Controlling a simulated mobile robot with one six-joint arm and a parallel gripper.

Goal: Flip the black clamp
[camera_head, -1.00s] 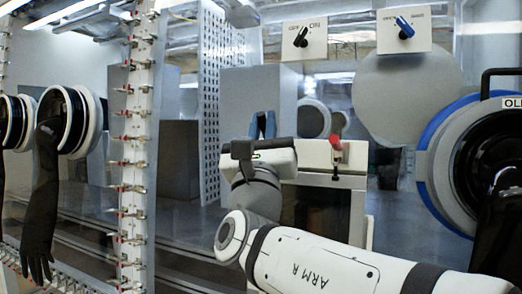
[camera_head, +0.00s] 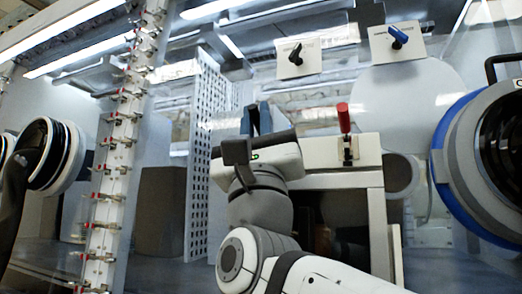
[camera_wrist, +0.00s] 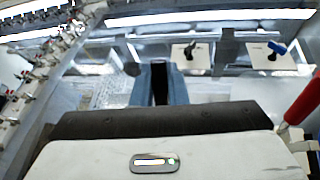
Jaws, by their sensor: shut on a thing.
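My gripper (camera_head: 256,119) has two blue fingers pointing up and away from me. They also show in the wrist view (camera_wrist: 160,84), shut on a narrow black piece (camera_wrist: 160,88) that looks like the black clamp's handle. The fingers and my wrist hide the rest of the clamp, so its base and exact tilt cannot be told.
A red-handled clamp (camera_head: 344,119) stands upright on a white block (camera_head: 366,148), close to the right of my gripper. Panels with a black knob (camera_head: 296,54) and a blue knob (camera_head: 398,37) are behind. A large round port (camera_head: 452,150) is at right.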

